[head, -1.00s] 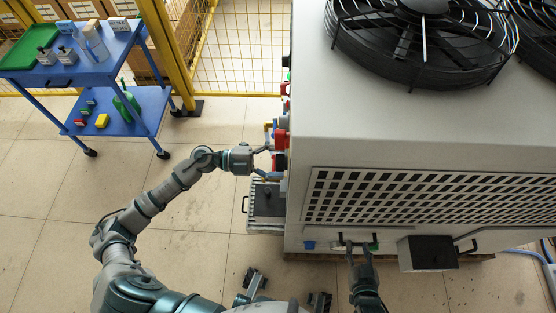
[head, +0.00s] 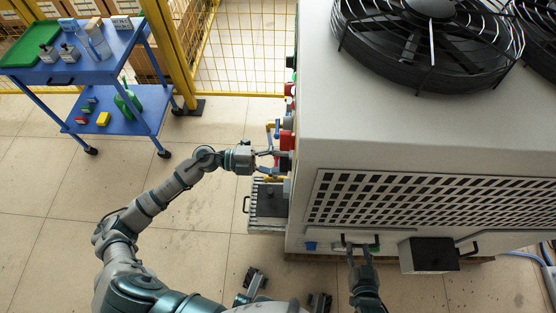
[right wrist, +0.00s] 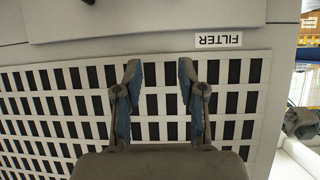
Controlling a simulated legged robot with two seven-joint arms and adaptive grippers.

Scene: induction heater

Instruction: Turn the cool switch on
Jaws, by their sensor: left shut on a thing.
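The side of a big pale machine (head: 420,130) carries a row of switches and connectors, seen edge-on in the head view. A red switch part (head: 286,141) and a dark knob (head: 285,163) stick out of that side. My left gripper (head: 275,161) is at the dark knob and shut on it, as far as the view shows. Which switch is the cool switch cannot be read from here. My right gripper (head: 358,247) is in front of the machine's lower front. In the right wrist view its two fingers (right wrist: 161,95) stand apart, empty, before a grille marked FILTER.
A slatted dark-grey box (head: 268,203) with a handle juts out below my left gripper. A black box (head: 428,254) is on the machine's front, right of my right gripper. A blue cart (head: 75,66) stands at the left, with clear floor between.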

